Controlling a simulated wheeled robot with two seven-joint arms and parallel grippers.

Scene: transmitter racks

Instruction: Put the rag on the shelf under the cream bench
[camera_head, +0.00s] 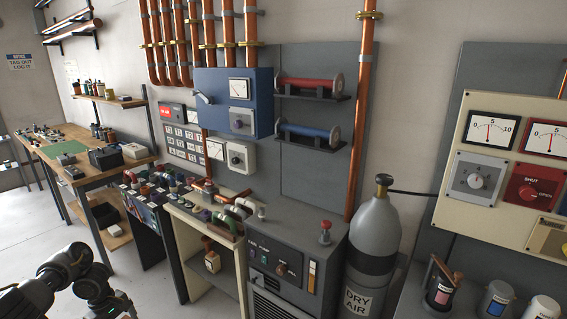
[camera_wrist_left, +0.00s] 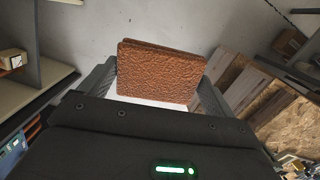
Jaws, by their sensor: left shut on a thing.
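My left gripper (camera_wrist_left: 157,84) is shut on a folded, rough-textured orange-brown rag (camera_wrist_left: 160,72), held between its two fingers in the left wrist view. The cream bench (camera_head: 188,222) stands left of centre in the head view, crowded with small parts on top. Its lower shelf (camera_head: 229,280) holds a small tan box. In the left wrist view, shelving with a small box (camera_wrist_left: 12,60) shows at the left, beside the gripper. My right gripper is not in view.
A grey cabinet (camera_head: 290,262) and a dry-air cylinder (camera_head: 372,235) stand right of the bench. A blue-fronted unit (camera_head: 148,222) and a wooden workbench (camera_head: 85,150) are to its left. Open floor lies at the lower left. Wooden boards (camera_wrist_left: 245,95) lean at the wrist view's right.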

